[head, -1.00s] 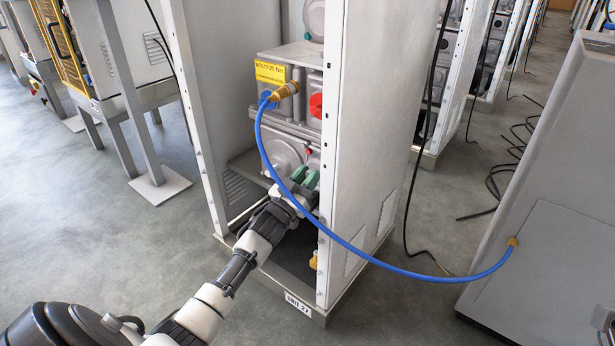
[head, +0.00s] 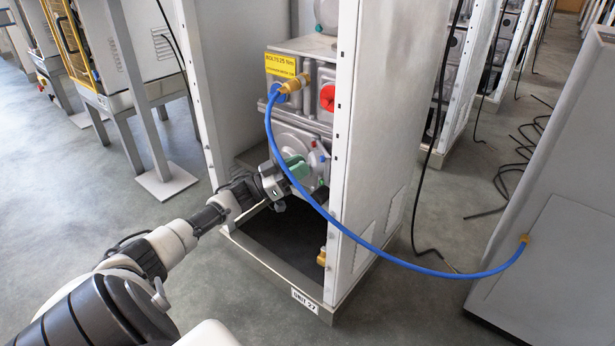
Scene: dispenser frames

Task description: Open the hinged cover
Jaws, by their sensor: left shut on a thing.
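The hinged cover (head: 312,172) is a round grey metal piece low on the grey machine housing (head: 296,118) inside the open white cabinet. My left arm reaches in from the lower left. My left gripper (head: 293,168), with green finger pads, is shut on the cover at its left side and hides part of it. A small red part and a small blue part show just above and right of the pads. I cannot tell how far the cover stands from the housing. My right gripper is not in view.
A blue hose (head: 349,238) runs from a brass fitting (head: 295,84) above the cover, passes in front beside my gripper, and ends at a grey cabinet (head: 545,230) on the right. The white cabinet's right wall (head: 375,150) stands close to the gripper. Black cables lie on the floor.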

